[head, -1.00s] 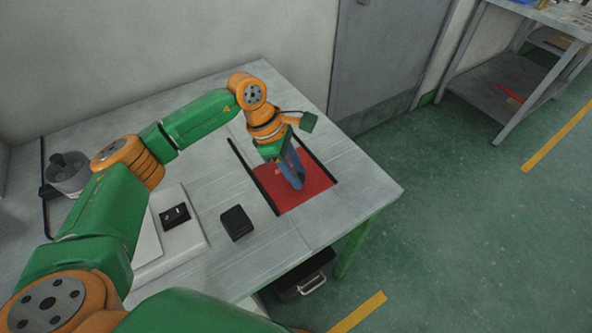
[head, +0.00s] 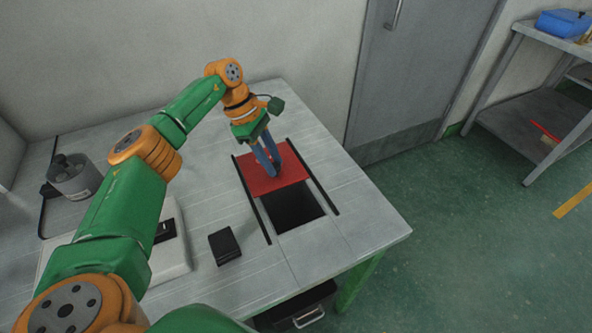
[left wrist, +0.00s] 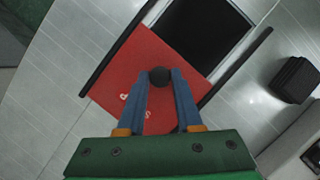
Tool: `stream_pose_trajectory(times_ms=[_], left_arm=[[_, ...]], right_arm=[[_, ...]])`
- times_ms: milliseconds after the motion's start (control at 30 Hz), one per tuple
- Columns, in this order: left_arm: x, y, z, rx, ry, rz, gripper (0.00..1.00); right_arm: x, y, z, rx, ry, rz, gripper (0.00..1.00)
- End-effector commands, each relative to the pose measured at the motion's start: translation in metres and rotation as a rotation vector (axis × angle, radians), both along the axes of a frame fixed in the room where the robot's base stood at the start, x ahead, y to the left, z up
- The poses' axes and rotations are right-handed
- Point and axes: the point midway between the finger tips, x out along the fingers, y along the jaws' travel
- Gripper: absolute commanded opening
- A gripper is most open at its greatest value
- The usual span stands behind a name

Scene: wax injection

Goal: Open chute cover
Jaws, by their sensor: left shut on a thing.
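The red chute cover (head: 285,178) lies flat between two black rails on the table, at the rear part of the rails. In front of it the dark square chute opening (head: 292,209) is uncovered; it also shows in the left wrist view (left wrist: 205,32). My left gripper (head: 270,171) stands over the cover, its blue fingers shut on the round black knob (left wrist: 159,76) of the cover. The cover also shows in the left wrist view (left wrist: 135,70) with some white lettering, partly hidden by the fingers. My right gripper is not in view.
A small black box (head: 224,246) lies on the table left of the rails. A grey cylindrical pot (head: 75,178) stands at the left. A black drawer with a handle (head: 305,316) is under the table. The table's right part is clear.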

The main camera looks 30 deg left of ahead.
Motion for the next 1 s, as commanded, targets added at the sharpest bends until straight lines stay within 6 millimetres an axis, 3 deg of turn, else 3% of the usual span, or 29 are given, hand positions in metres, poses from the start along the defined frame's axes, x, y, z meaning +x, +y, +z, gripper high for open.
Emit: stream_pose_trajectory(times_ms=[333,367,433,467,767,1000], left_arm=[[0.0,0.003,0.001,-0.004,-0.004,-0.002,0.0],[0.001,0.003,0.001,-0.004,-0.004,-0.002,0.42],[0.0,0.003,0.001,-0.004,-0.004,-0.002,0.61],[0.0,0.003,0.001,-0.003,-0.004,-0.002,0.63],[0.001,0.005,0.003,-0.003,-0.005,0.0,0.63],[-0.001,0.023,0.05,-0.003,-0.007,0.002,0.63]], right_arm=[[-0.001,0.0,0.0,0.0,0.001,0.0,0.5],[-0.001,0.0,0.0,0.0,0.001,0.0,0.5],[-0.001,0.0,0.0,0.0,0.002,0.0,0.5],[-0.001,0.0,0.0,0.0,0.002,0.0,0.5],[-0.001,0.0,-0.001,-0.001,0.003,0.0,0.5],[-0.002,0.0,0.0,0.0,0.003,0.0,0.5]])
